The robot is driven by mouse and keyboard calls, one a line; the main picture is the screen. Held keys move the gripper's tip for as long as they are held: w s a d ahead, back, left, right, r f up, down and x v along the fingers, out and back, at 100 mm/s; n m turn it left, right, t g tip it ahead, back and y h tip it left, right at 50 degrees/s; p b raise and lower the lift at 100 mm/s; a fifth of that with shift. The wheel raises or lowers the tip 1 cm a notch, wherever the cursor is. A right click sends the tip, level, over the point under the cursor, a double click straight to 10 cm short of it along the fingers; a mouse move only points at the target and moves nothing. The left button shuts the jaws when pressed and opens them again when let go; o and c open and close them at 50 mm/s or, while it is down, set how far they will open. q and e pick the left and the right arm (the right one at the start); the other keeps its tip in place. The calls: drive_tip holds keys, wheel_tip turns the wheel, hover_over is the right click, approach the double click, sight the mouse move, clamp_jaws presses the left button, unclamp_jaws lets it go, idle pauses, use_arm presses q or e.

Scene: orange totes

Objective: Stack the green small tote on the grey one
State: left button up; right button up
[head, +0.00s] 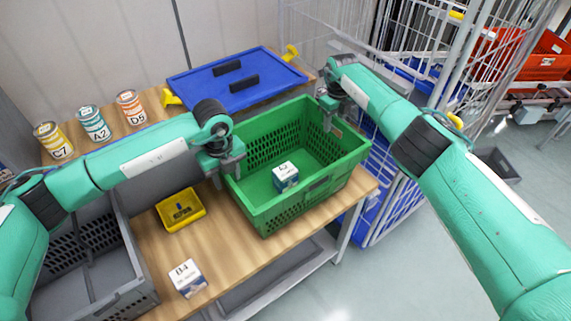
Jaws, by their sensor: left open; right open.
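The green small tote (270,215) stands on the wooden table, with a small white and blue box (285,177) inside it. The grey tote (112,262) is at the lower left, partly hidden by my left arm. My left gripper (228,172) is open at the left wall of the green tote, close to its rim. My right gripper (328,118) is open at the far right rim of the green tote. Whether either gripper touches the rim is hard to tell.
A blue lid (238,80) lies behind the green tote. A yellow tray (181,210) and a white box (187,278) lie between the totes. Cans C7 (54,141), A2 (93,124) and D5 (130,108) stand at the back left. A wire cage (440,60) stands behind right.

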use_arm(q)
clamp_jaws()
use_arm(e)
clamp_jaws()
use_arm(q)
drive_tip(key=shift+w+r, duration=0.1)
use_arm(e)
drive_tip(key=shift+w+r, duration=0.1)
